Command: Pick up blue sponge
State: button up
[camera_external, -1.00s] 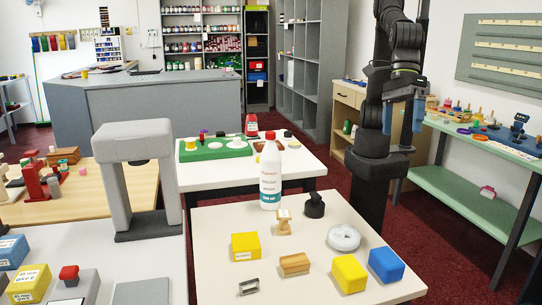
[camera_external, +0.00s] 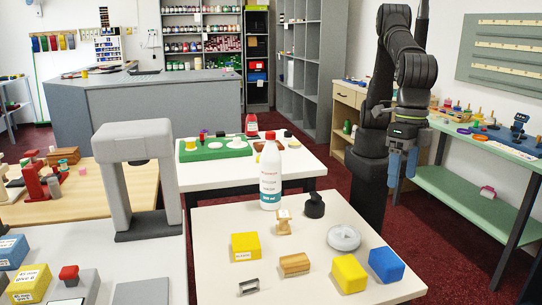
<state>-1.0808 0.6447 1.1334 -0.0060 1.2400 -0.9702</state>
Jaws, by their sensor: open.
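The blue sponge (camera_external: 386,265) is a blue block at the right front of the white table, close beside a yellow block (camera_external: 349,274). My gripper (camera_external: 402,182) points down above and behind the blue sponge, clearly apart from it. Its two blue-grey fingers are spread, with nothing between them.
On the same table (camera_external: 215,275) are a yellow box (camera_external: 245,246), a wooden block (camera_external: 294,264), a metal ring piece (camera_external: 248,287), a white-grey ring (camera_external: 343,237), a black knob (camera_external: 314,205) and a tall white bottle (camera_external: 270,175). A green-topped bench (camera_external: 480,205) stands at the right.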

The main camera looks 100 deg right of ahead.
notch_tip(320, 180, down, 5)
jog(key=w+a+m+h, duration=0.1)
jog(key=w+a+m, duration=0.15)
jog(key=m, duration=0.25)
send_near(388, 256)
jog(key=shift+m+g, duration=0.3)
jog(key=shift+g, duration=0.1)
jog(key=f, duration=0.6)
jog(key=shift+w+a, duration=0.2)
jog(key=shift+w, duration=0.1)
notch_tip(388, 256, down, 5)
jog(key=shift+w+d+f, duration=0.1)
jog(key=c, duration=1)
